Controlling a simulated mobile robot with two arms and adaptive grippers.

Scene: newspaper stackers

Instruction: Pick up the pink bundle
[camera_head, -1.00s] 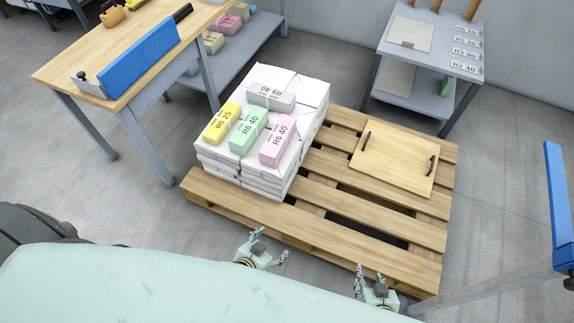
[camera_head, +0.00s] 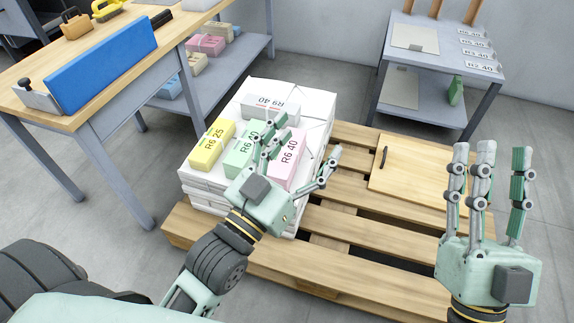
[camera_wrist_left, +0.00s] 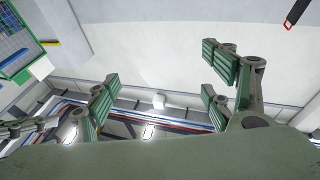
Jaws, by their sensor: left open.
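The pink bundle (camera_head: 290,163), marked R6 40, lies on top of the white paper stack (camera_head: 311,100), at its front right. My left gripper (camera_head: 302,140) is open, its fingers over and in front of the pink bundle and its thumb to the right of it. The hand hides part of the bundle, and I cannot tell whether it touches. In the left wrist view the spread fingers (camera_wrist_left: 165,95) show only wall and ceiling between them, with no bundle. My right gripper (camera_head: 490,152) is open and empty, raised at the right with fingers pointing up.
A green bundle (camera_head: 240,155), a yellow bundle (camera_head: 211,145) and a grey bundle (camera_head: 269,106) lie close by on the stack. The stack stands on a wooden pallet (camera_head: 260,262) beside a wooden board (camera_head: 410,175). A workbench (camera_head: 95,110) stands left, a grey shelf table (camera_head: 440,72) back right.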

